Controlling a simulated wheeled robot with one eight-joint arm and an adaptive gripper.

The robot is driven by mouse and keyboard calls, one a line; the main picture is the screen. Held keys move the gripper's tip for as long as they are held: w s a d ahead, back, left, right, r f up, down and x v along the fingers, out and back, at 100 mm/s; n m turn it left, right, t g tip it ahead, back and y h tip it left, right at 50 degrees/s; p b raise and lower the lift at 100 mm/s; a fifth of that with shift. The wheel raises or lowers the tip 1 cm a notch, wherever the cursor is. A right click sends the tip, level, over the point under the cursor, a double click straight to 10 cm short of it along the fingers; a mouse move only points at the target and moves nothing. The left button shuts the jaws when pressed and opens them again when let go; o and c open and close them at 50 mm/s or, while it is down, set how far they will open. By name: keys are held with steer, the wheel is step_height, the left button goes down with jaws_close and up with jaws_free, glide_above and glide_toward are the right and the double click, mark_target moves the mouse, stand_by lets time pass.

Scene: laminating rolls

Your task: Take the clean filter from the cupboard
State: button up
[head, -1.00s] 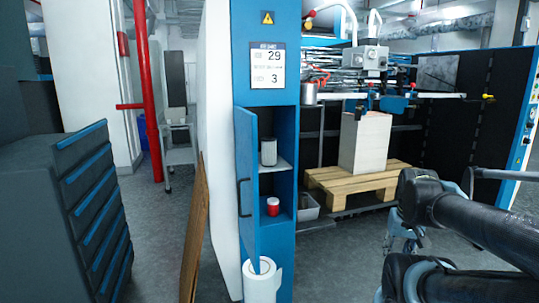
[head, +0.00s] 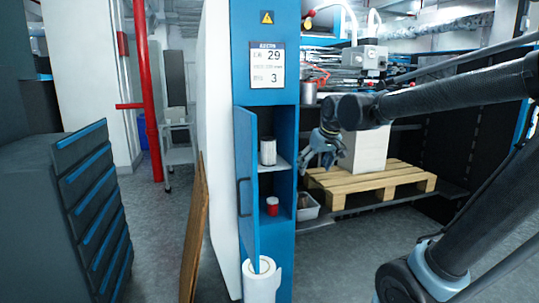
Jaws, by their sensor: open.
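The narrow blue cupboard (head: 285,125) stands in the middle of the head view, its door (head: 247,190) swung open to the left. A white cylindrical filter with a dark top (head: 268,153) stands upright on the upper shelf. A red can with a pale top (head: 272,206) stands on the compartment floor below. I cannot tell from here how clean the filter is. My gripper (head: 328,158) is open and empty, to the right of the cupboard opening at about the filter's height, apart from it.
A white roll (head: 261,281) stands on the floor before the cupboard. A wooden pallet (head: 400,183) bears a pale paper stack (head: 368,150) behind my arm. A grey bin (head: 307,206) sits right of the cupboard. A dark drawer cabinet (head: 45,215) stands at left; the aisle between is mostly clear.

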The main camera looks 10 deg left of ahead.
mark_target(272, 144)
steer(key=shift+n+y, duration=0.6)
steer(key=shift+n, duration=0.2)
steer(key=w+a+r, duration=0.1)
steer(key=w+a, duration=0.2)
steer(key=a, duration=0.3)
steer(key=w+a+r, duration=0.1)
steer(key=w+a, duration=0.2)
steer(key=a, duration=0.3)
steer(key=w+a, duration=0.4)
steer(key=a, duration=0.2)
steer(key=shift+w+r, duration=0.1)
steer(key=shift+r, duration=0.3)
steer(key=shift+x, duration=2.55)
steer(key=c, duration=1.1)
